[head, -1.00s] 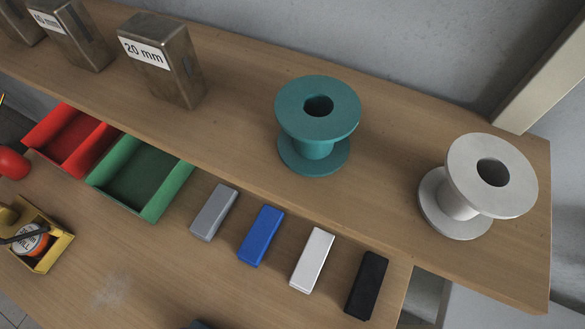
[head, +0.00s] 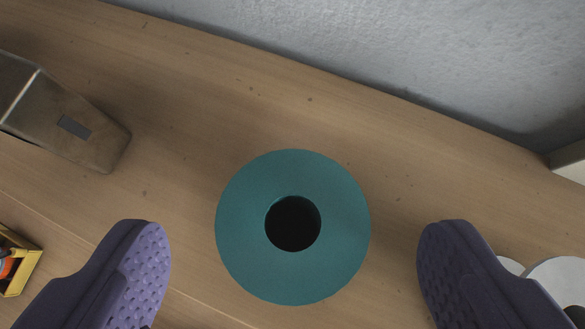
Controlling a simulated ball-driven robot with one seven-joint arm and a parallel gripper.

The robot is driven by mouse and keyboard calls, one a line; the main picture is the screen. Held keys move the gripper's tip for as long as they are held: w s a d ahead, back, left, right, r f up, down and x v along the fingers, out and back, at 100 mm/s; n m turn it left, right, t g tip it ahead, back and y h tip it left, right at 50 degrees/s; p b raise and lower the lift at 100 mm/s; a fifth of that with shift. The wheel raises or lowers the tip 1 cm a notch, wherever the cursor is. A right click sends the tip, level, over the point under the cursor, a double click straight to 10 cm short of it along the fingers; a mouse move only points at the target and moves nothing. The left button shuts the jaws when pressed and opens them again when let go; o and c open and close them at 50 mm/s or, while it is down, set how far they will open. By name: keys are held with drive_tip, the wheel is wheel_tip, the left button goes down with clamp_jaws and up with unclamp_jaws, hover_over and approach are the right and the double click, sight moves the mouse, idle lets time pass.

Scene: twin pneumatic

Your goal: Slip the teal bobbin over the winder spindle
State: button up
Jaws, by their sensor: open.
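The teal bobbin (head: 292,178) stands upright on the wooden shelf, seen from above with its dark centre hole facing me. Its top flange hides its lower part. My gripper (head: 297,250) is open, with one purple-padded finger left of the bobbin and the other right of it. There is a clear gap on each side and neither finger appears to touch it. How far above the shelf the fingertips are, I cannot tell. The winder spindle does not show in this view.
A white bobbin (head: 560,278) stands close to the right finger, partly hidden by it. A metal block (head: 70,120) is at the upper left. The grey wall (head: 380,40) runs behind the shelf (head: 220,80). A yellow container (head: 22,268) shows at the left edge.

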sight(295, 200)
drive_tip(key=x, duration=0.6)
drive_tip(key=shift+s+f+b, duration=0.2)
drive_tip(key=shift+f+b, duration=0.1)
drive_tip(key=shift+s, duration=0.1)
drive_tip(key=shift+c, duration=0.7)
drive_tip(key=c, duration=0.9)
drive_tip(key=shift+r, duration=0.1)
